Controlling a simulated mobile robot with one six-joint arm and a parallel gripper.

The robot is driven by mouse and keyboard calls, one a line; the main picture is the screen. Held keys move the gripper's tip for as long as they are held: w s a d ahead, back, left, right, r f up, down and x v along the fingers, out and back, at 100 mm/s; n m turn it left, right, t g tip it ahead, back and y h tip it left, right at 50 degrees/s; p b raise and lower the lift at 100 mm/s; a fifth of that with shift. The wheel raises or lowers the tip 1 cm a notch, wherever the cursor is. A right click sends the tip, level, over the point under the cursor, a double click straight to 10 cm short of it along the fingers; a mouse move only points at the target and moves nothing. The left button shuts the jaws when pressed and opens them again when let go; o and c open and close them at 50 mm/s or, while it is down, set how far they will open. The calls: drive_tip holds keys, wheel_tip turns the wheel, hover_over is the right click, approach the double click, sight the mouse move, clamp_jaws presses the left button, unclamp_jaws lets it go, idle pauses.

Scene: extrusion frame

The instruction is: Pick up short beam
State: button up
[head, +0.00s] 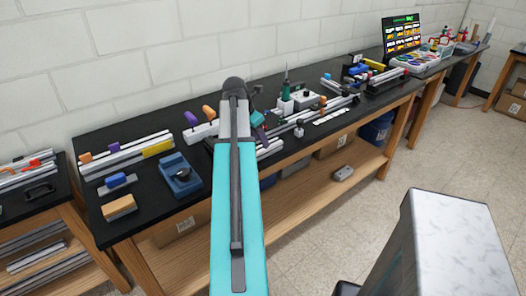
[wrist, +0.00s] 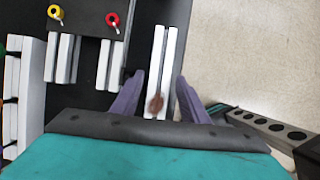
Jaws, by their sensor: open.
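Pale slotted beam pieces (wrist: 160,60) lie side by side between my gripper's fingers in the wrist view, near the bench's front edge. My gripper (wrist: 159,79) is open, with one purple finger on each side of them. I cannot tell whether the fingers touch them. A reddish-brown spot shows at their near end. Shorter pale beams (wrist: 66,58) and (wrist: 108,65) lie to the left. I cannot tell for certain which is the short beam. In the head view, my arm partly hides my gripper (head: 259,128), and pale beams (head: 270,149) show beside it.
A dark panel with a yellow ring (wrist: 55,12) and a red ring (wrist: 112,19) lies beyond the left beams. The black bench (head: 130,222) also carries a blue device (head: 180,177), rails and tools. Open floor (head: 330,235) lies in front of the bench.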

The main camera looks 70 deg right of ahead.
sight(264, 151)
drive_tip(key=shift+f, duration=0.2)
drive_tip(key=shift+d+f, duration=0.1)
drive_tip(key=shift+f, duration=0.05)
drive_tip(key=shift+p+x, duration=0.85)
drive_tip(key=shift+x, duration=1.6)
drive_tip(key=shift+s, duration=0.1)
drive_tip(key=c, duration=1)
